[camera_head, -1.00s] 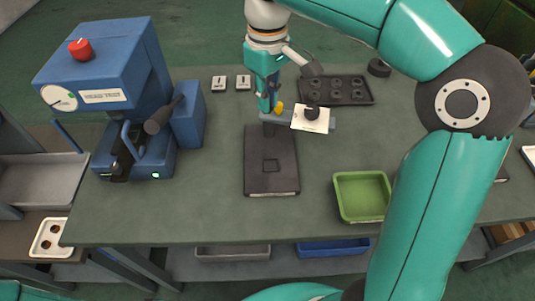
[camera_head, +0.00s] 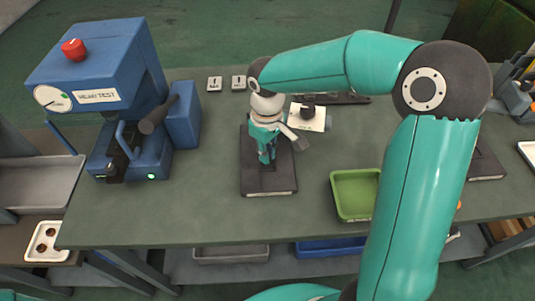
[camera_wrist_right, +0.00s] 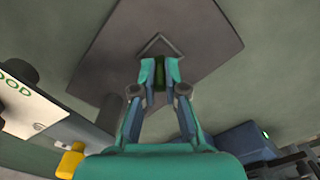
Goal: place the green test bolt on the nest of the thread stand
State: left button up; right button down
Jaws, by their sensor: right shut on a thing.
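My right gripper (camera_head: 267,158) points down over the dark rectangular plate (camera_head: 280,184), near its middle. In the right wrist view the gripper (camera_wrist_right: 159,72) is shut on the green test bolt (camera_wrist_right: 160,71), of which a short dark green piece shows between the fingertips. A small square outline, the nest (camera_wrist_right: 157,46), shows on the plate just beyond the fingertips. I cannot tell whether the bolt touches it. My left gripper is not in view.
A green tray (camera_head: 354,213) lies to the right of the plate. A white card with a black post (camera_head: 308,112) is close behind the gripper. A dark tray (camera_head: 347,99) lies at the back, partly hidden by my arm. Bare table lies in front of the plate.

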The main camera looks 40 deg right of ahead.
jog(key=shift+f, duration=0.7)
jog(key=c, duration=1.2)
grip_release()
jog(key=shift+f, duration=0.1)
notch_tip(320, 180, up, 11)
jog(key=shift+r, duration=0.65)
